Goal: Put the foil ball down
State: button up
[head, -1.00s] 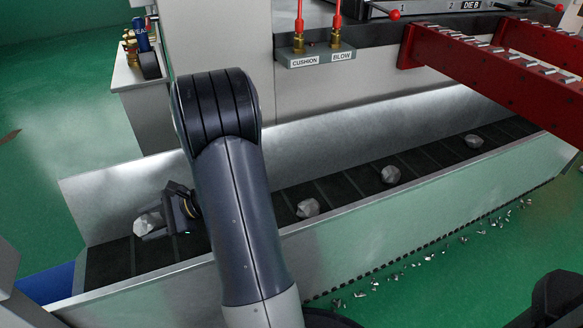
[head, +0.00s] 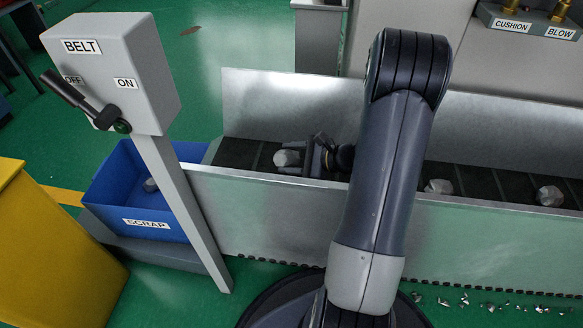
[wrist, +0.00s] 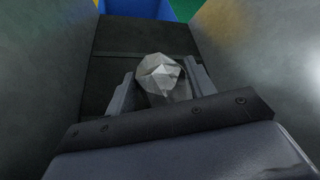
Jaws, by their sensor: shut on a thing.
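A crumpled silver foil ball (head: 288,157) is at the left part of the conveyor in the head view. My gripper (head: 306,160) reaches in from the right and is shut on it. In the wrist view the foil ball (wrist: 161,73) sits between the two fingers of my gripper (wrist: 160,88), with the dark belt (wrist: 112,66) beyond and below it. I cannot tell whether the ball touches the belt. My arm hides part of the conveyor in the head view.
A blue bin marked SCRAP (head: 130,190) stands at the conveyor's left end with a grey lump inside. A BELT switch box (head: 110,70) on a post stands in front. More foil balls (head: 438,187) lie on the belt to the right. Metal side walls (head: 260,215) flank the belt.

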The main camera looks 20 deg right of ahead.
aim_at(290, 166)
jog(key=shift+f+b, duration=0.45)
jog(key=shift+f, duration=0.95)
jog(key=shift+f, duration=0.15)
jog(key=o, duration=0.9)
jog(key=shift+r, duration=0.2)
jog(key=p+v, duration=0.4)
jog(key=v, duration=0.7)
jog(key=shift+s+d+r+p, duration=0.15)
jog(key=shift+s+d+p, duration=0.15)
jog(key=shift+s, duration=0.1)
